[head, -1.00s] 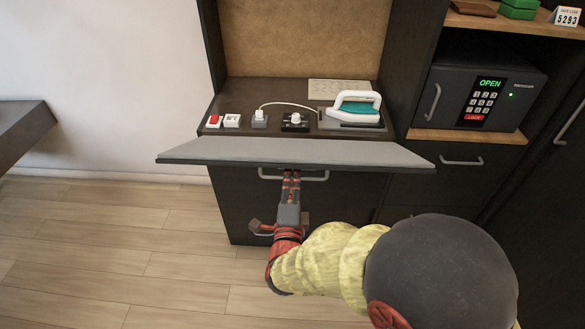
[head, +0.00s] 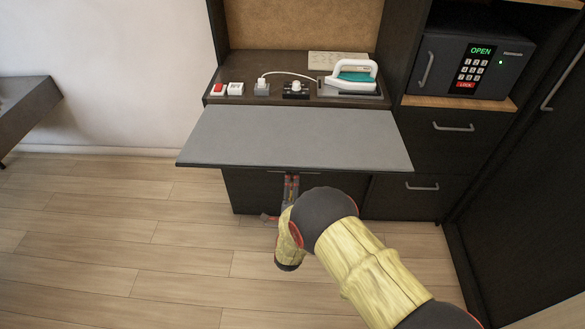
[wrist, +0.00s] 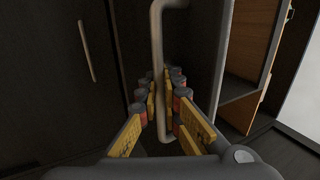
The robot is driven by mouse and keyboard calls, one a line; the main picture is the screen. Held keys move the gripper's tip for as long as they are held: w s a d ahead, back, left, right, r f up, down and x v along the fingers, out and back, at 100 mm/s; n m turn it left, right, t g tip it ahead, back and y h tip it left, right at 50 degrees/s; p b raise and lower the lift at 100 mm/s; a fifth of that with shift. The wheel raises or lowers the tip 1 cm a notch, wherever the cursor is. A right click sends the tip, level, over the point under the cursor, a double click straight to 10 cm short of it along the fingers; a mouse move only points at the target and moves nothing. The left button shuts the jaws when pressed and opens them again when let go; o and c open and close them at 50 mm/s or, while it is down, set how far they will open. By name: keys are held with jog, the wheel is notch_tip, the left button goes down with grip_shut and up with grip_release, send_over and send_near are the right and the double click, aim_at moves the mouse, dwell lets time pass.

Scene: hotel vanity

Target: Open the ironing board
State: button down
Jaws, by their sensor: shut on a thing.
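The ironing board (head: 290,137) is a grey flat panel with a dark front edge. It sticks out from the front of the dark cabinet, below the counter, with its top surface facing up. My gripper (head: 291,183) is under the board's front edge, mostly hidden by the board and my own arm in the head view. In the wrist view, my gripper (wrist: 160,85) has its yellow-sided fingers around a grey bar handle (wrist: 157,45) and is shut on it. The head view hides most of this handle, so what it is fixed to is hard to tell.
A white and teal iron (head: 352,77) stands on the counter (head: 290,66) behind the board, beside switches and a corded plug. A safe (head: 472,66) reading OPEN and drawers with handles (head: 453,127) are to the right. The wooden floor (head: 120,230) at left is clear.

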jog(key=shift+f+t, duration=0.3)
jog(key=shift+f, duration=0.35)
jog(key=c, duration=2.2)
grip_release()
jog(key=shift+c, duration=0.2)
jog(key=shift+s, duration=0.1)
jog(key=v, duration=1.2)
jog(key=shift+f, duration=0.15)
